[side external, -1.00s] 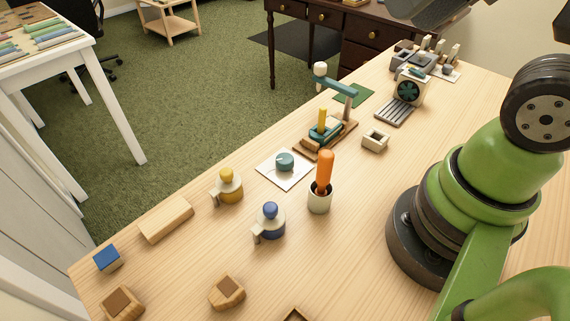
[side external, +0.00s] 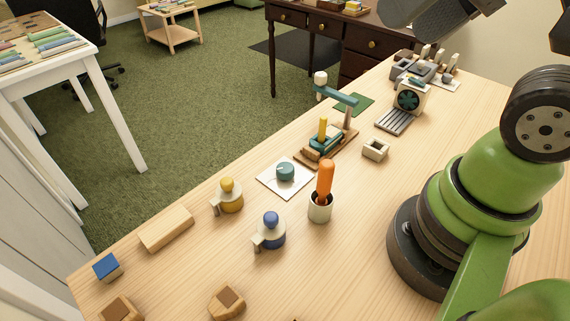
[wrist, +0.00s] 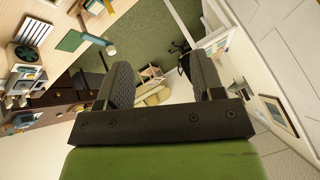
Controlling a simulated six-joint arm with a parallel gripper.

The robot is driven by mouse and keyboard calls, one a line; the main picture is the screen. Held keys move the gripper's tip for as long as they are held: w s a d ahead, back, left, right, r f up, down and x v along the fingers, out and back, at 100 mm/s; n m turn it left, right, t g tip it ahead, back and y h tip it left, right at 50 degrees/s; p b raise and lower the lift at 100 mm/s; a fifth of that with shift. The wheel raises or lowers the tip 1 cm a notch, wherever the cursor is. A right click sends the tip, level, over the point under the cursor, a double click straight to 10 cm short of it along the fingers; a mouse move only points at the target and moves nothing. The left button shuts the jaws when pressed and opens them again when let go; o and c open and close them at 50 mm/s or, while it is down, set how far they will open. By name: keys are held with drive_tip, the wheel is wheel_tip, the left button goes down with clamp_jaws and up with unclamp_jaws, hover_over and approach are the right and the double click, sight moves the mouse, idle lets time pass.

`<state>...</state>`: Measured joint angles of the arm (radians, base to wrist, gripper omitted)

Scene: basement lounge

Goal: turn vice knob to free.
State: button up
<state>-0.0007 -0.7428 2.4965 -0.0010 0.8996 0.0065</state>
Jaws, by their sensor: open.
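A round teal knob (side external: 285,170) sits on a white square plate (side external: 268,180) on the table, in the side view. Just behind it, a teal vice-like fixture (side external: 325,143) stands on a wooden base and holds an upright yellow piece (side external: 323,127). Part of this fixture seems to show at the top of the wrist view (wrist: 93,6). My gripper (wrist: 163,80) is open and empty in the wrist view, its two dark fingers wide apart. In the side view only a dark part of it shows at the top right edge, well above and away from the knob.
An orange-handled tool (side external: 325,180) stands in a cup right of the plate. A small fan unit (side external: 409,97) is farther back. A wooden block (side external: 166,229) lies near the left edge.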

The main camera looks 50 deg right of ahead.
drive_tip(key=m+g+h, duration=0.2)
drive_tip(key=m+g, duration=0.6)
drive_tip(key=m, duration=0.1)
hover_over(284, 167)
wheel_tip(284, 167, down, 21)
wheel_tip(284, 167, down, 9)
drive_tip(key=shift+n, duration=0.3)
drive_tip(key=c, duration=0.9)
